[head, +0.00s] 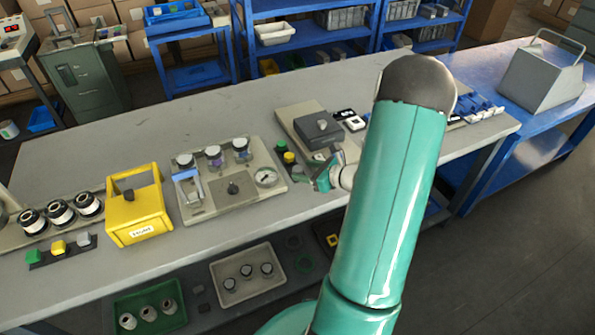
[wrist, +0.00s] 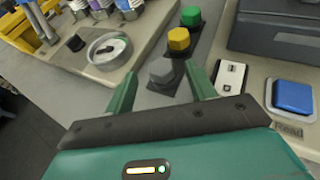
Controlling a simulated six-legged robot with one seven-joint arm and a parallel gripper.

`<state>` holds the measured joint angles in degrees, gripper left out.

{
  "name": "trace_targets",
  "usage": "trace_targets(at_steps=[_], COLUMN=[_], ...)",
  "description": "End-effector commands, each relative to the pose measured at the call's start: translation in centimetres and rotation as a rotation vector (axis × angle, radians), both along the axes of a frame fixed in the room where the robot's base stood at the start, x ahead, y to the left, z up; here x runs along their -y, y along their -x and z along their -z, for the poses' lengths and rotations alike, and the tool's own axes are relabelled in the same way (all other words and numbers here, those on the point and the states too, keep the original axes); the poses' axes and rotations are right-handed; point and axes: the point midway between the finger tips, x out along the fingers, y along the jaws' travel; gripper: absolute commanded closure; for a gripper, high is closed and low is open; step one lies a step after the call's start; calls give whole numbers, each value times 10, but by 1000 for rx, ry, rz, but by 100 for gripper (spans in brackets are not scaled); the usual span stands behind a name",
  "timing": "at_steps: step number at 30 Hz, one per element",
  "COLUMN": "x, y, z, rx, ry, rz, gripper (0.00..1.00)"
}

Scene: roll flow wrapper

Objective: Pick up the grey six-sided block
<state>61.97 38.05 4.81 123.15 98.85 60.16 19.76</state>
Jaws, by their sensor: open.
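The grey six-sided block (wrist: 161,71) sits on a dark square pad in the wrist view. It is the nearest of a row with a yellow block (wrist: 179,40) and a green block (wrist: 190,15). My gripper (wrist: 163,76) is open, with a green finger on each side of the grey block's place in the picture; I cannot tell how far above it they are. In the head view my gripper (head: 321,179) is over the bench, right of the yellow block (head: 289,158); I cannot make out the grey block there.
Left of the row is a panel (head: 222,205) with a gauge (head: 266,177), a dark knob and capped jars. Right of it is a dark machine (head: 318,128) on a base, with a white switch (wrist: 231,77) and a blue button (wrist: 292,96) close to my right finger.

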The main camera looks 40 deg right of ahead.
Motion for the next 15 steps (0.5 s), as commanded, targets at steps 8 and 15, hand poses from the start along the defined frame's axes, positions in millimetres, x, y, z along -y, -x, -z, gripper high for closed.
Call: trace_targets(at_steps=[8, 15], x=[-5, -5], y=[-25, -25], z=[10, 10], rx=[1, 1], ry=[1, 1], rz=[0, 0], gripper=[45, 64])
